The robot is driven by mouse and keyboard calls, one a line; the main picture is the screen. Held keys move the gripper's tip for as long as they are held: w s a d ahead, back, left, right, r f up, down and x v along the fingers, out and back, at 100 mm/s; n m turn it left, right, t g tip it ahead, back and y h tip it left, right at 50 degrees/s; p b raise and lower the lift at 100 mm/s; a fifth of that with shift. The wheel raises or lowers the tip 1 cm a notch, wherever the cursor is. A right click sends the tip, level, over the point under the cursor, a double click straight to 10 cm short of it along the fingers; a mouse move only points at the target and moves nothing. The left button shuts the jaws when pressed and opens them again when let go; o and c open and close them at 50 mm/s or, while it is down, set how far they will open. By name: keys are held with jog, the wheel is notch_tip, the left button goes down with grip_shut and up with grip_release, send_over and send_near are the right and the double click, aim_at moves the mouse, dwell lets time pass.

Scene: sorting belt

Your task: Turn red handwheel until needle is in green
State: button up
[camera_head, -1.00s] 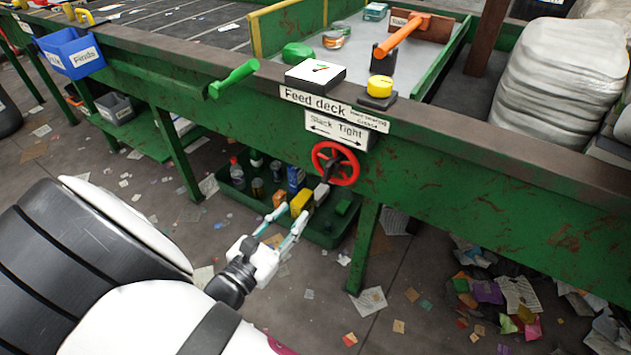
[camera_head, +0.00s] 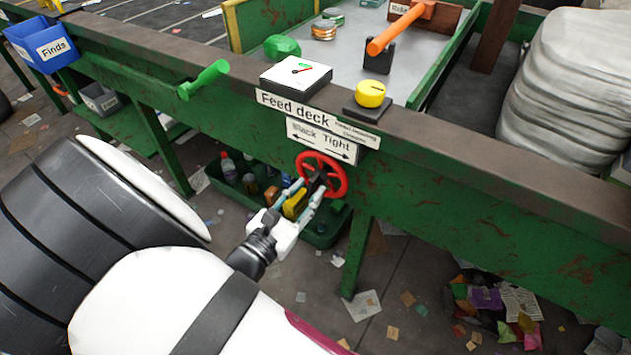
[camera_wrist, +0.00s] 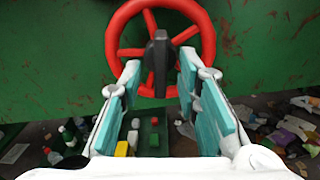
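The red handwheel (camera_head: 340,191) is mounted upright on the green side panel, under the "Slack Tight" sign (camera_head: 322,140). In the wrist view the red handwheel (camera_wrist: 208,38) fills the top middle, with a dark block (camera_wrist: 160,58) at its centre. My gripper (camera_head: 312,187) is at the wheel's lower front. In the wrist view my gripper (camera_wrist: 159,76) is open, its fingertips on either side of the dark block with gaps showing. The white gauge (camera_head: 283,84) sits on the ledge above. It has a small green mark; its needle points rightward near it, too small to place exactly.
A yellow knob (camera_head: 370,93) and a green lever (camera_head: 206,78) are on the ledge beside the gauge. An orange-handled tool (camera_head: 396,30) stands behind. A green tray (camera_head: 325,236) with bottles and boxes lies below the wheel. The floor has scattered paper.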

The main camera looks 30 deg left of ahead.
jog(key=shift+w, duration=0.2)
grip_shut()
jog(key=shift+n+p, duration=0.35)
jog(key=shift+n, duration=0.05)
jog(key=n+p, duration=0.2)
jog(key=n, duration=0.1)
jog(key=shift+d, duration=0.1)
jog(key=shift+s+n+p, duration=0.1)
jog(key=shift+n+p, duration=1)
jog(key=shift+n, duration=0.9)
jog(key=shift+f, duration=0.1)
grip_release()
